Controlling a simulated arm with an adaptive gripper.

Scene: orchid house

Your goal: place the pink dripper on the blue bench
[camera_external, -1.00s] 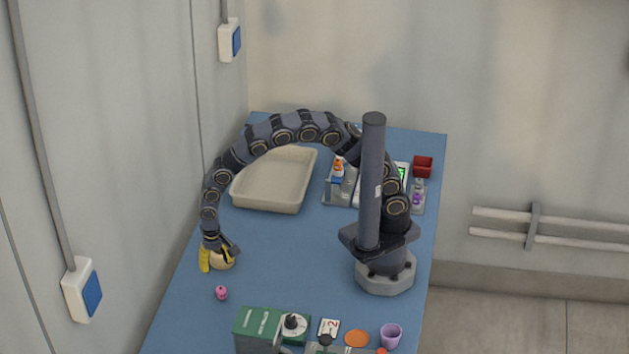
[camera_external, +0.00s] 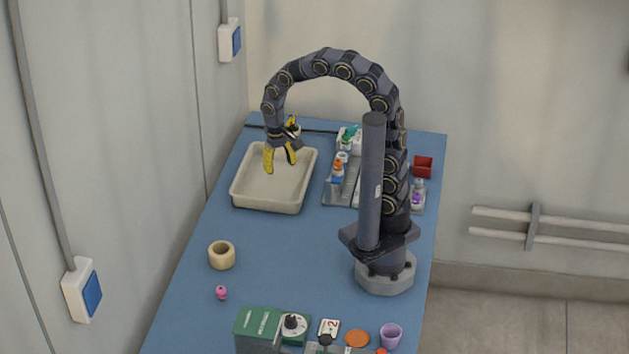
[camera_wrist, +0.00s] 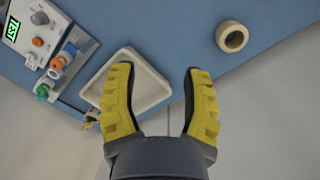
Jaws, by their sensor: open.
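A small pink object (camera_external: 221,292), which looks like the pink dripper, rests on the blue bench (camera_external: 285,240) near its left edge. It is small in the external view, so its exact shape is hard to tell, and I cannot make it out in the wrist view. My gripper (camera_external: 280,162) is open and empty, its yellow fingers above the cream tray. In the wrist view my gripper (camera_wrist: 160,72) shows nothing between its fingers, with the tray behind them. The gripper is well apart from the pink object.
A cream tray (camera_external: 267,207) sits at the back left and looks empty. A tan tape roll (camera_external: 221,258) stands just behind the pink object. Bottles and devices stand at the back right; a green box (camera_external: 257,327) and purple cup (camera_external: 391,335) are in front. The bench middle is clear.

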